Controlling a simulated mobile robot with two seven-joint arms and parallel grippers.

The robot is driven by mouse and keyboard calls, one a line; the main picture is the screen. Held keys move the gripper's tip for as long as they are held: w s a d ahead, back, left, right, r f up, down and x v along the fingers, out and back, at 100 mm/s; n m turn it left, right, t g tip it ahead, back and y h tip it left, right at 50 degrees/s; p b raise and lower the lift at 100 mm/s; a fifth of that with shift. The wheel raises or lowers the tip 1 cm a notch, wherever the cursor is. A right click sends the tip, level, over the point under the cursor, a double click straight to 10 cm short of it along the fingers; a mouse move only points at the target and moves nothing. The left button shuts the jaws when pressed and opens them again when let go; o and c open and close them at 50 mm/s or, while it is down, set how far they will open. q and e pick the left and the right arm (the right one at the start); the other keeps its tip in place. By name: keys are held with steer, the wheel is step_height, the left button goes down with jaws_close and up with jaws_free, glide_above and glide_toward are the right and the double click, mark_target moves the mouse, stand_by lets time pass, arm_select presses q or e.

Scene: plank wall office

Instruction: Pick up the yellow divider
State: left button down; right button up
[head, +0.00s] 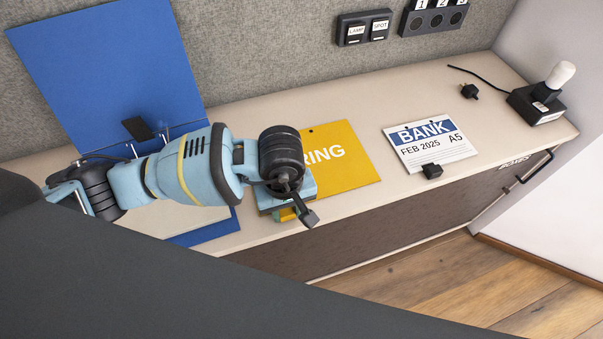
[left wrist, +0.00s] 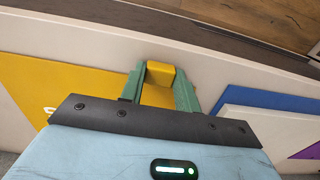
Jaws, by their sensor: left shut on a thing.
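The yellow divider (head: 345,160) lies on the light counter, with white letters ending in "RING"; my left arm hides its left part. My left gripper (head: 287,214) is at the divider's near edge, by the counter's front edge. In the left wrist view the divider (left wrist: 50,88) shows as a yellow sheet left of and behind the gripper. There the green fingers of my left gripper (left wrist: 160,84) are closed on a yellow end piece (left wrist: 160,73) at its edge. My right gripper is not in view.
An open blue ring binder (head: 110,55) stands behind my left arm. A "BANK FEB 2025" sheet (head: 437,152) lies to the right with a black block on it. Farther right is a black box (head: 537,104) with a white knob. Bare counter separates divider and sheet.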

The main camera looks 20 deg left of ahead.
arm_select(q)
steer(key=shift+r, duration=0.15)
steer(key=shift+r, duration=0.6)
step_height(320, 180, up, 2)
steer(key=shift+r, duration=0.2)
steer(key=s+d+r+b, duration=0.1)
steer(key=s+d, duration=0.8)
steer(key=s, duration=0.4)
steer(key=shift+d+b, duration=0.15)
steer(key=shift+b, duration=0.15)
steer(key=shift+r, duration=0.1)
